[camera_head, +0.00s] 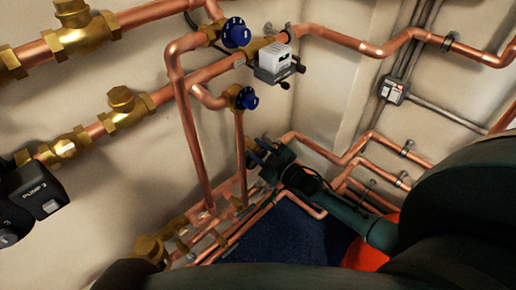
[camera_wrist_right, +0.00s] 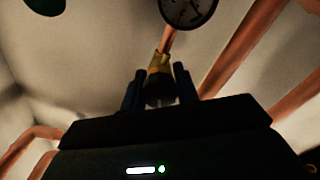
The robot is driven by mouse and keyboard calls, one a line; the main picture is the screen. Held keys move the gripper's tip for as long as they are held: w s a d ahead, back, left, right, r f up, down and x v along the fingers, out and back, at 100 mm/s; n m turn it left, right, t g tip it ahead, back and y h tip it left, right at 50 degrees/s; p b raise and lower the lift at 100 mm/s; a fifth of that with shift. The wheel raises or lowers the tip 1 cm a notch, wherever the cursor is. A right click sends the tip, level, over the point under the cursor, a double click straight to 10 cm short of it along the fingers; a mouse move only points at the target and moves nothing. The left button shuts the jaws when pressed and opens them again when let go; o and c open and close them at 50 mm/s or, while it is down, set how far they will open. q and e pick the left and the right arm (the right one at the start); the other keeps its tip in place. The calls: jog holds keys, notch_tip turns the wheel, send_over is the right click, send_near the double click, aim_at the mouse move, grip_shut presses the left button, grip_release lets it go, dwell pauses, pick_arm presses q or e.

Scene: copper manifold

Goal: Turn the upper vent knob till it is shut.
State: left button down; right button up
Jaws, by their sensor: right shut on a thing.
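My right gripper (camera_head: 259,152) reaches in low beside the vertical copper pipes in the head view. In the right wrist view its two dark fingers (camera_wrist_right: 160,88) stand on either side of a small dark knob (camera_wrist_right: 159,92) and are shut on it. The knob sits at the end of a brass fitting (camera_wrist_right: 160,63) on a copper pipe. In the head view this knob is mostly hidden by the gripper. I cannot tell from the frames whether it is the upper vent knob or how far it is turned. My left gripper is not in view.
Two blue knobs, an upper one (camera_head: 236,33) and a lower one (camera_head: 246,98), sit on the pipes above my gripper. A grey-white box (camera_head: 273,62) is beside them. A round gauge (camera_wrist_right: 188,8) is above the fingers. Copper pipes (camera_head: 197,140) stand close on the left.

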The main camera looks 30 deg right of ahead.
jog(key=shift+m, duration=2.2)
jog(key=o, duration=1)
jog(key=shift+c, duration=0.2)
jog(key=p+v, duration=0.1)
jog(key=v, duration=1.2)
jog(key=shift+p, duration=0.3)
jog(key=shift+s+d, duration=0.1)
jog(key=shift+s, duration=0.05)
